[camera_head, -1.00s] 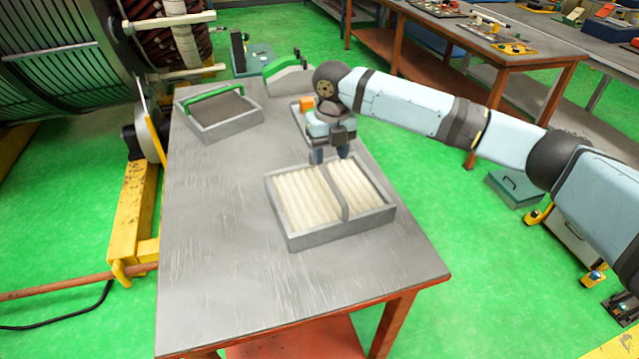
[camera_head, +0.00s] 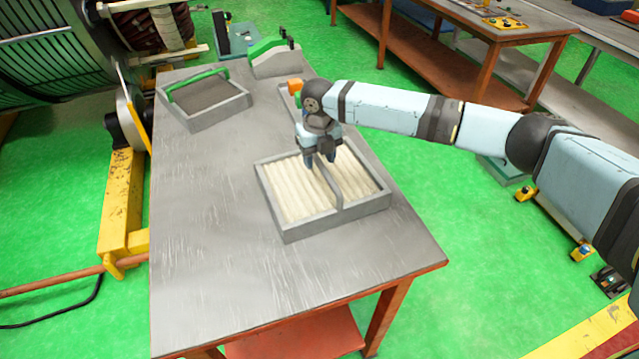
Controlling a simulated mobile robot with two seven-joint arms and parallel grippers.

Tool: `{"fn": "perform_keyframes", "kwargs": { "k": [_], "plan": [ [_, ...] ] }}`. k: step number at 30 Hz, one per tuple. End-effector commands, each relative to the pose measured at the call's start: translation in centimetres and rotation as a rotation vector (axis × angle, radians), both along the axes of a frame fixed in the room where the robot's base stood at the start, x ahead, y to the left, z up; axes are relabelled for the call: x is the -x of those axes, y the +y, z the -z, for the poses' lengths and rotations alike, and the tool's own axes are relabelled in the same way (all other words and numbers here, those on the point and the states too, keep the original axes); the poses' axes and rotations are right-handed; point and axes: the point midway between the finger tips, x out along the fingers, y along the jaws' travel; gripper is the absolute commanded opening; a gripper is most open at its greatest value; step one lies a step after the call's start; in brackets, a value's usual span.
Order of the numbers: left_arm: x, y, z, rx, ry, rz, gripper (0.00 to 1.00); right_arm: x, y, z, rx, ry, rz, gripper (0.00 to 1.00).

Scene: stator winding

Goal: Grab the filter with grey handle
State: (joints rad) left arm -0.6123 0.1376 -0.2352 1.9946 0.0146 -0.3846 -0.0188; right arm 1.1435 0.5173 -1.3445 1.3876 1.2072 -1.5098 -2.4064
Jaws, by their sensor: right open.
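The filter with the grey handle (camera_head: 288,229) lies on the table. It is a grey square frame with cream pleats and a grey bar handle (camera_head: 328,185) across its middle. My right gripper (camera_head: 320,166) is open and points down over the far part of this filter, close to the far end of the handle. I cannot tell whether the fingers touch it. Another filter with a green handle (camera_head: 199,84) and a dark inside lies at the back left of the table. My left gripper is not in view.
The grey table (camera_head: 215,240) is clear in front and to the left. An orange item (camera_head: 295,86) and a grey tray sit behind my right gripper. A green and grey tool (camera_head: 272,60) stands at the far edge. A large stator is at the far left.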

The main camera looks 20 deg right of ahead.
Motion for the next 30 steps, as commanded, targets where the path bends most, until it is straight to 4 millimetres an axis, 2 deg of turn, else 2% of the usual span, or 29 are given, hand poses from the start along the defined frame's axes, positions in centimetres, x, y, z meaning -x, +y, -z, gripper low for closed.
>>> {"fn": "perform_keyframes", "kwargs": {
  "k": [7,16,22,30],
  "plan": [
    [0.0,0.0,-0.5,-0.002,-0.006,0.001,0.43,0.0,-0.2,3.5,0.0,0.001,0.0,0.48],
    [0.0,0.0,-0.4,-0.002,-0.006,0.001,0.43,0.0,-0.2,4.0,0.0,0.0,0.0,0.48],
    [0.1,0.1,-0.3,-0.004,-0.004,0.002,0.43,0.0,-0.2,3.9,0.0,0.0,0.0,0.02],
    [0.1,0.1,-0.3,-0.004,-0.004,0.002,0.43,0.0,-0.2,3.9,0.0,0.0,0.0,0.0]
  ]
}}
